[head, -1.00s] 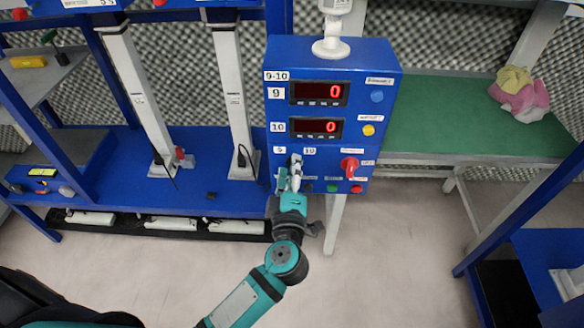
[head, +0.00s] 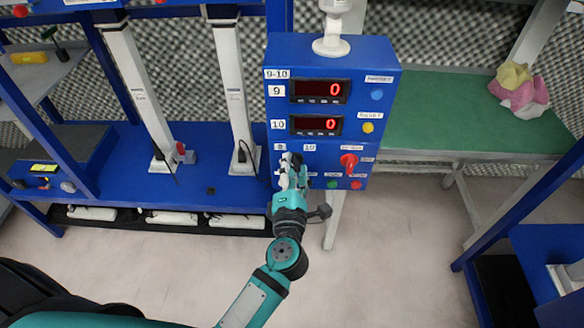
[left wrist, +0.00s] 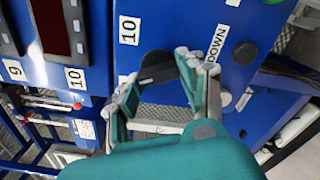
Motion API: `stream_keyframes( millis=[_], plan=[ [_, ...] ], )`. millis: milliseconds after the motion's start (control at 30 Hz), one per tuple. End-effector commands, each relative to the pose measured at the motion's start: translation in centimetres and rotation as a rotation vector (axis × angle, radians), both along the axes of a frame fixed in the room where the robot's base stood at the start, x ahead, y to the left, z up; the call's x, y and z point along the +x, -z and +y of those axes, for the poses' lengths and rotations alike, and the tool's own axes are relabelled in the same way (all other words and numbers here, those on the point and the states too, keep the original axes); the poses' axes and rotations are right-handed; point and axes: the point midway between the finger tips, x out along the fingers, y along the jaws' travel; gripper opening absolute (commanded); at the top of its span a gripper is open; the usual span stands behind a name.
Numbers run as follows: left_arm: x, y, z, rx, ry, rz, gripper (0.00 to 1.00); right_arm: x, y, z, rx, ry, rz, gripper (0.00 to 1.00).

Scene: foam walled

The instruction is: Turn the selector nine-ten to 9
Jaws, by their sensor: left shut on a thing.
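The control box (head: 350,60) is blue, with labels 9-10, 9 and 10 and two red displays that both read 0. The selector nine-ten is in its lower left part, below the small labels 9 and 10, and is hidden behind my left gripper (head: 291,170) in the head view. In the left wrist view the selector's black knob (left wrist: 157,69) shows between the two fingertips of my left gripper (left wrist: 159,80), which is shut on it. A label 10 (left wrist: 129,30) is beside the knob. Which label the knob points at cannot be told. My right gripper is not in view.
A red switch (head: 349,161), a green button (head: 332,184) and a red button (head: 355,185) are right of the gripper. A blue button (head: 377,95) and a yellow button (head: 368,127) are higher up. A green-topped table (head: 440,115) stands to the right.

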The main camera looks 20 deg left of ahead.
Motion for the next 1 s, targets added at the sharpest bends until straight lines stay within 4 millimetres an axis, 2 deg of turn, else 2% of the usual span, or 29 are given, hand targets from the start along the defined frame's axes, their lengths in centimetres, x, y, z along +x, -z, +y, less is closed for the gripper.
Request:
stream_keyframes(
  millis=[233, 700, 733, 900, 1000],
  plan=[
    [-0.05, 0.24, -0.07, -0.063, 0.001, -0.014, 0.08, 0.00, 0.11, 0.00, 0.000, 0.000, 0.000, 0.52],
    [-0.06, 0.26, -0.08, -0.077, 0.001, -0.017, 0.08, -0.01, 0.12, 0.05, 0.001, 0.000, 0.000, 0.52],
    [-0.06, 0.26, -0.08, -0.077, 0.001, -0.017, 0.43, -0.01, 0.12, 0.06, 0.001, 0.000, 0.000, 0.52],
    [-0.03, 0.19, -0.06, -0.076, 0.000, -0.019, 0.63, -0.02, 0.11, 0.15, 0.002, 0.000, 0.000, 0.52],
    [-0.03, 0.14, -0.05, -0.075, 0.000, -0.019, 0.63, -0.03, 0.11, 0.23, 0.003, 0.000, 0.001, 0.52]
  ],
)
